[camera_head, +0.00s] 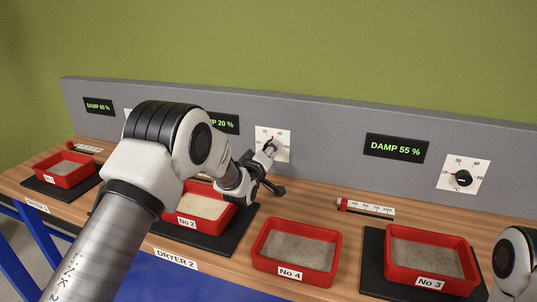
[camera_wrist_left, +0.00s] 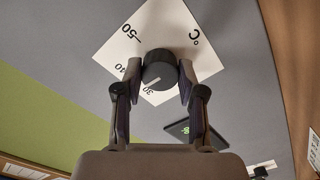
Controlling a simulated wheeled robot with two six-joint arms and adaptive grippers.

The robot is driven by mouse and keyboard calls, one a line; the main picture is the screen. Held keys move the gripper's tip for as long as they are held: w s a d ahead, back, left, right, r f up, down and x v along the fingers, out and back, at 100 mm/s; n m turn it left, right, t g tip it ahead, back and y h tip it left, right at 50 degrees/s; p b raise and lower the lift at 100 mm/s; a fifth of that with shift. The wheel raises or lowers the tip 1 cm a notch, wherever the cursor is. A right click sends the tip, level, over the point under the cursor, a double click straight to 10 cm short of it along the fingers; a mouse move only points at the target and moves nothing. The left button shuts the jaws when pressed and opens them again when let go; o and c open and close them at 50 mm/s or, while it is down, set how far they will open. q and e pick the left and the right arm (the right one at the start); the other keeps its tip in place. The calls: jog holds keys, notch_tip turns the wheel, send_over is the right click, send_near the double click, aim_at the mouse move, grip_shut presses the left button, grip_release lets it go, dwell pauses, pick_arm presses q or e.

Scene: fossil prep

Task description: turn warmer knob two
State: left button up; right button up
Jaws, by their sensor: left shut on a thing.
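The dial plate for warmer two (camera_head: 285,148) is a white square on the grey back panel behind the No 2 tray; my gripper covers its middle in the head view. In the left wrist view its black round knob (camera_wrist_left: 159,66) sits between the fingers of my left gripper (camera_wrist_left: 158,76), which is shut on it. The knob's pale mark points toward the 30 on the white plate (camera_wrist_left: 205,52). In the head view my left gripper (camera_head: 269,148) reaches the panel at this dial. My right gripper is out of view; only part of my right arm shows at the right edge.
A red No 2 tray (camera_head: 187,223) of pale sand stands below my left arm on a black dryer plate (camera_head: 232,240). Red trays No 4 (camera_head: 290,280) and No 3 (camera_head: 428,284) stand to the right. Another dial (camera_head: 463,178) is at the right, by a DAMP 55 % display (camera_head: 396,149).

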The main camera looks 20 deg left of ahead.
pick_arm(q)
jog(key=n+b, duration=0.3)
jog(key=n, duration=1.5)
jog(key=shift+b, duration=0.3)
jog(key=shift+n, duration=0.4)
jog(key=o, duration=1.1)
jog(key=shift+o, duration=0.2)
jog(key=s, duration=1.2)
jog(key=shift+a, duration=0.25)
